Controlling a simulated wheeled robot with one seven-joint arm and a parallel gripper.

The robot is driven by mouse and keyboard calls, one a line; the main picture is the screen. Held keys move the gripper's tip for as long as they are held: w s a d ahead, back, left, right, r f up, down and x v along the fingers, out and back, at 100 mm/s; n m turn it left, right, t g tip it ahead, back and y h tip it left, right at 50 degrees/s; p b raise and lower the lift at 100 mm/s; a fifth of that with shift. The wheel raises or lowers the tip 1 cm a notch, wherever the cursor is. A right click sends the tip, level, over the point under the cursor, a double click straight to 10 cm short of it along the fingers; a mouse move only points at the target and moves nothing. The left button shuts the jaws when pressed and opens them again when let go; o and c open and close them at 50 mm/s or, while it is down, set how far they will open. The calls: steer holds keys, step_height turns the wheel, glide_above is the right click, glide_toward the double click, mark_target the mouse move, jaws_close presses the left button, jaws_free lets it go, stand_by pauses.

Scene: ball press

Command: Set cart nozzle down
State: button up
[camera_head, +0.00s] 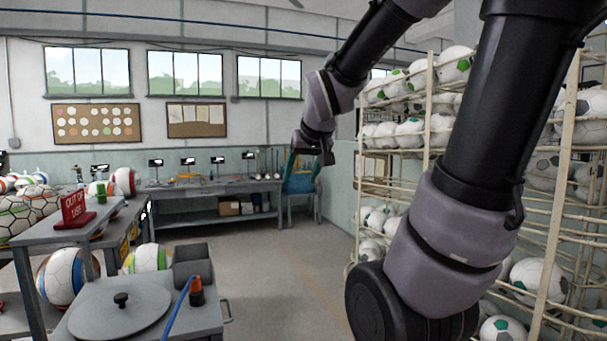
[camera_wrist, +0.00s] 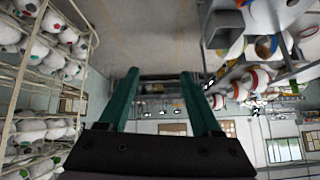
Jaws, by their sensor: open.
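A small orange-and-black piece (camera_head: 196,291), which looks like the cart nozzle, stands upright on the grey cart top (camera_head: 150,328) at the lower left. A blue hose or rod (camera_head: 178,308) slants beside it. My gripper (camera_wrist: 159,74) shows in the wrist view with its two green fingers wide apart and nothing between them. In the head view my arm reaches forward to mid-picture, well apart from the cart and above the floor. The nozzle cannot be made out in the wrist view.
A round grey lid (camera_head: 120,308) and a dark open bin (camera_head: 193,267) share the cart top. A red sign (camera_head: 75,209) stands on a shelf at left. Ball racks (camera_head: 432,150) line the right. A workbench (camera_head: 215,186) stands at the back. The middle floor is clear.

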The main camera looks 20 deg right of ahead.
mark_target(196, 290)
steer(key=shift+o, duration=0.5)
steer(key=s+a+r+m+y, duration=0.1)
steer(key=s+a, duration=0.1)
steer(key=s, duration=0.4)
steer(key=s+a+r+m+g+y, duration=0.1)
steer(key=s+a, duration=0.1)
steer(key=s, duration=0.3)
steer(key=shift+s+a+y, duration=0.25)
steer(key=shift+s+y, duration=0.05)
steer(key=shift+s, duration=0.05)
steer(key=w+a+f+m+g+y, duration=0.75)
steer(key=w+a+f+y, duration=0.35)
steer(key=w+a+f, duration=0.4)
steer(key=w+f+m+t+y, duration=0.2)
steer(key=w+f+m+t, duration=0.3)
steer(key=f, duration=0.4)
steer(key=w+f+m+t+y, duration=0.1)
steer(key=w+f+m+t, duration=0.2)
steer(key=w+f+m, duration=0.5)
steer(key=shift+n, duration=0.85)
steer(key=a, duration=0.3)
steer(key=w+a+f, duration=0.1)
steer(key=a, duration=0.1)
steer(key=w+a, duration=0.1)
steer(key=a, duration=0.2)
steer(key=shift+a+f, duration=0.3)
steer(key=shift+a, duration=0.05)
jaws_close()
